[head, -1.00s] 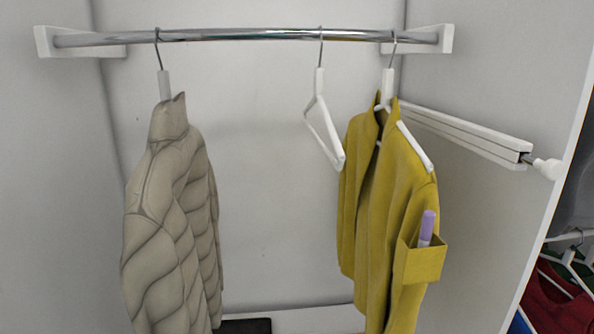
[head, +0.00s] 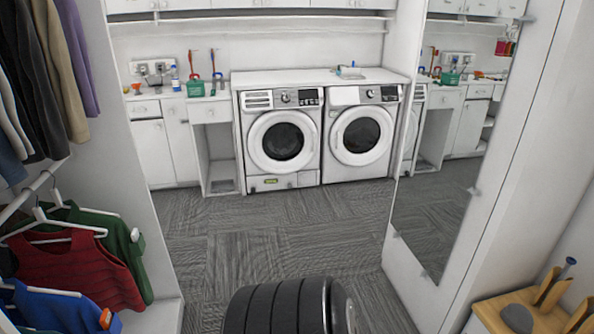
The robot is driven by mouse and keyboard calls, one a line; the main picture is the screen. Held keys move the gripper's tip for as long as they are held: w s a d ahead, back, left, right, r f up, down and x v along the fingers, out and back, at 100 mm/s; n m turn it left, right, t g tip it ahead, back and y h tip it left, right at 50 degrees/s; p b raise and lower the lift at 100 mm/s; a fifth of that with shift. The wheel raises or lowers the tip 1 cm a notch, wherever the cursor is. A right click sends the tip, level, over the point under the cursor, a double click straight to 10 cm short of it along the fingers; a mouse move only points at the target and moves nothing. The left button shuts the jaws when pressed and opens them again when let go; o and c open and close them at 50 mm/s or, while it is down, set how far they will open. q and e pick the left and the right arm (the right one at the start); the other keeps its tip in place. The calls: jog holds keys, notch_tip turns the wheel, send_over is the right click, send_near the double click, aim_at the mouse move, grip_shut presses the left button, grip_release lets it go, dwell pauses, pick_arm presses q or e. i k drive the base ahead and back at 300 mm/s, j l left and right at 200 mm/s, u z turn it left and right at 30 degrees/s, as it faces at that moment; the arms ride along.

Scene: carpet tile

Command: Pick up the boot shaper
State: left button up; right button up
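I cannot clearly pick out a boot shaper. At the lower right edge of the head view, a wooden stand (head: 490,314) holds upright wooden pieces (head: 548,288), a blue-grey knobbed piece (head: 569,266) and a rounded grey piece (head: 517,318). The frame cuts this group off, and I cannot tell whether one of them is the boot shaper. Neither of my grippers is in view.
Two front-loading washers (head: 283,143) (head: 361,136) stand at the back wall beside a white counter (head: 210,97). Hanging clothes (head: 80,265) fill the left side. A tall mirror (head: 447,150) stands at right.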

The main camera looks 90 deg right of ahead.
aim_at(551, 290)
jog(key=z, duration=4.6)
jog(key=i, duration=0.3)
